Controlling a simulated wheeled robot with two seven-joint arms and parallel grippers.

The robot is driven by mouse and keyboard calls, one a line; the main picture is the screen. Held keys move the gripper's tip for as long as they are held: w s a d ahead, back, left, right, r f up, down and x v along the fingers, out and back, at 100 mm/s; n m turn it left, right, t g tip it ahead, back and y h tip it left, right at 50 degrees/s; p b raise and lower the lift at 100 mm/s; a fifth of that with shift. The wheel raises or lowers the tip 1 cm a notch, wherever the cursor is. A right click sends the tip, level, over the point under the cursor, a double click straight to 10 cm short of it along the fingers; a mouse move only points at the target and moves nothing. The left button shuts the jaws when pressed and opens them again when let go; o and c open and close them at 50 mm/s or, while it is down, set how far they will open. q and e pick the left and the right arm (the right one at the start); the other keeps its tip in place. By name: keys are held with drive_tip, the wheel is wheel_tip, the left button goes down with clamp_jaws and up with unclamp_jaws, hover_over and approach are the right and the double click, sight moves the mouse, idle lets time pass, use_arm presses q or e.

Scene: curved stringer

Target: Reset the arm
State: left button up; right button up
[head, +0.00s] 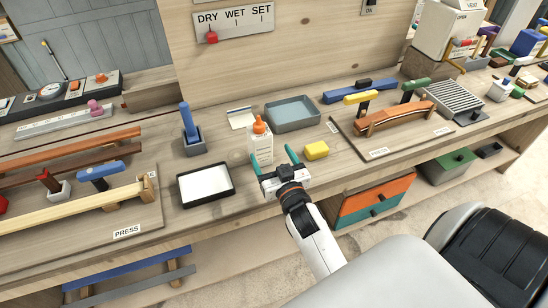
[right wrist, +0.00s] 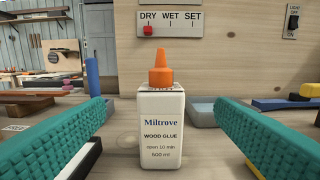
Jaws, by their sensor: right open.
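My right gripper (head: 272,159) is open over the workbench, its green fingers pointing toward the back panel. A white wood glue bottle with an orange cap (head: 261,142) stands upright at the fingertips. In the right wrist view the glue bottle (right wrist: 161,120) shows between the two green fingers, with gaps on both sides at its label. I see no grip on it. The right arm reaches in from the lower right. My left gripper is not in view.
A yellow block (head: 317,150) lies just right of the gripper. A white-filled black tray (head: 205,185) and a blue stick in a holder (head: 189,128) stand left. A grey-blue tray (head: 293,114) lies behind. Clamped curved wood (head: 395,117) sits right.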

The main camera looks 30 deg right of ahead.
drive_tip(key=s+a+f+n+g+y, duration=0.1)
drive_tip(key=s+a+f+g, duration=0.2)
drive_tip(key=s+g, duration=0.35)
drive_tip(key=s+a+f+n+g+y, duration=0.2)
drive_tip(key=s+f+g, duration=0.15)
drive_tip(key=s, duration=0.55)
drive_tip(key=s+a+f+n+g+y, duration=0.1)
drive_tip(key=s+a+f+g, duration=0.25)
drive_tip(key=s, duration=0.35)
wheel_tip(320, 180, down, 27)
drive_tip(key=s+g, duration=0.2)
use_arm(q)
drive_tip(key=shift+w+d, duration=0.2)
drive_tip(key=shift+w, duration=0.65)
use_arm(e)
drive_tip(key=s+d+f+g, duration=0.1)
drive_tip(key=s+d+f, duration=0.2)
drive_tip(key=s+f, duration=1.1)
drive_tip(key=shift+s+d+n, duration=0.2)
drive_tip(key=shift+s+n, duration=0.2)
drive_tip(key=shift+s, duration=0.5)
